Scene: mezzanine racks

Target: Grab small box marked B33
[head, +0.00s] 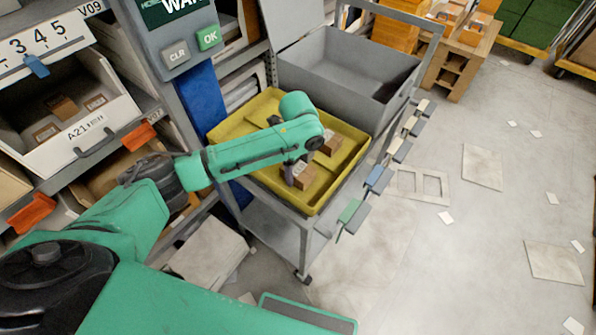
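A yellow tray (258,103) lies on a grey cart. Small brown boxes are in it: one (304,180) near the tray's front, another (332,145) further right. Both have pale labels too small to read, so I cannot tell which is B33. My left arm reaches in over the tray and bends down. My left gripper (291,174) points down at the front box, right at its left side. I cannot tell whether its fingers are apart or touch the box. My arm hides part of the tray. My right gripper is not in view.
A grey bin (335,72) stands behind the tray on the cart. Shelf bins, one marked A21 (85,130), and a panel with CLR and OK keys (190,48) are at left. Coloured tags line the cart's right edge. Floor at right is mostly clear, with scattered papers and flat cardboard.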

